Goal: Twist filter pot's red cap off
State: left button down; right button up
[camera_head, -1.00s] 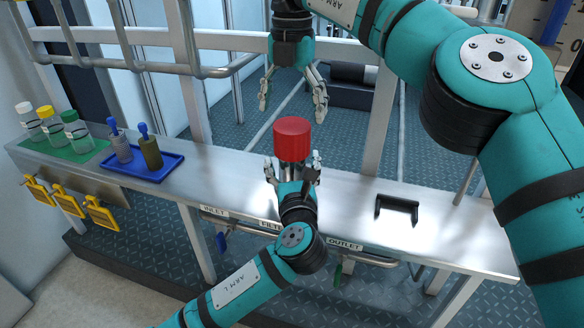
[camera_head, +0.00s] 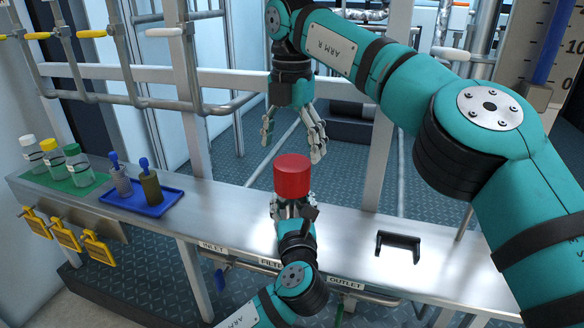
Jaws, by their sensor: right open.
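The filter pot's red cap (camera_head: 292,177) stands upright at the middle of the bench. The pot's body under it is mostly hidden by my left gripper (camera_head: 294,207). That gripper comes from the front, and its fingers appear closed around the pot just below the cap. My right gripper (camera_head: 293,146) hangs from above, pointing down, with its fingers spread wide. It is empty, and its fingertips are above and to either side of the cap, apart from it in the picture.
A blue tray (camera_head: 178,200) with two blue-knobbed parts and a green mat (camera_head: 95,184) with capped bottles are on the left of the steel bench (camera_head: 350,233). A black bracket (camera_head: 398,246) is on the right. Pipes and posts rise behind.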

aim_at(292, 165)
jog(key=shift+m, duration=1)
jog(key=shift+d+f, duration=0.1)
jog(key=shift+f, duration=0.25)
notch_tip(292, 165, down, 7)
jog(key=shift+f, duration=0.15)
pick_arm(q)
jog(key=shift+f, duration=0.1)
pick_arm(e)
jog(key=shift+c, duration=0.5)
jog(key=c, duration=1.1)
jog(key=n, duration=0.5)
jog(key=shift+n, duration=0.4)
jog(key=shift+c, duration=0.2)
jog(key=n, duration=1.9)
